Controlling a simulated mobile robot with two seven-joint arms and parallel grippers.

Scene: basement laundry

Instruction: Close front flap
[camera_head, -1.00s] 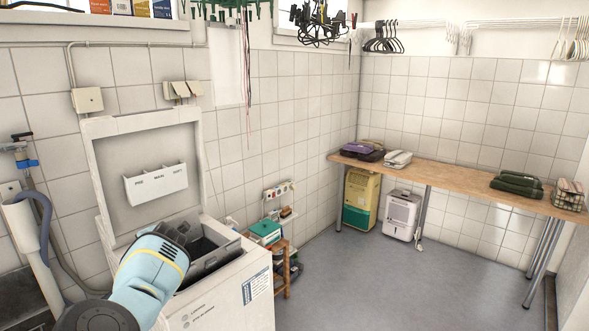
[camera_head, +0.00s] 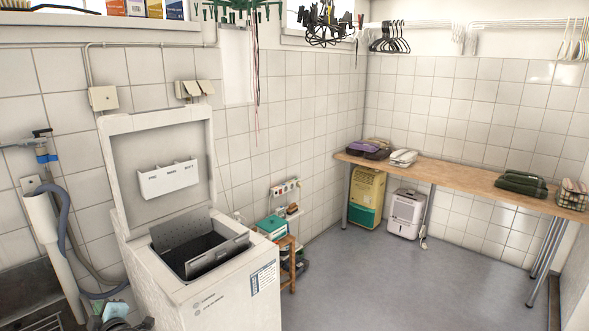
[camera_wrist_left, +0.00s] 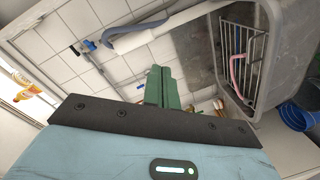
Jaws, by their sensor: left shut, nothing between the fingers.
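The white top-loading washing machine (camera_head: 205,300) stands at the left with its lid (camera_head: 160,165) raised against the wall. In its top opening two grey flaps stand up. The front flap (camera_head: 222,256) slants upward at the near side, and the rear flap (camera_head: 178,230) stands behind it. The dark opening shows between them. My left gripper (camera_head: 117,312) is low at the bottom left edge, left of the washer and apart from the flaps. In the left wrist view its green fingers (camera_wrist_left: 164,88) are together with nothing between them. My right gripper is not in view.
A grey sink basin (camera_wrist_left: 262,30) with a wire rack (camera_wrist_left: 240,60) and a blue bucket (camera_wrist_left: 298,112) show in the wrist view. A drain pipe and hose (camera_head: 65,225) run left of the washer. A wooden stool (camera_head: 288,262) stands right of it. The floor (camera_head: 400,285) is clear.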

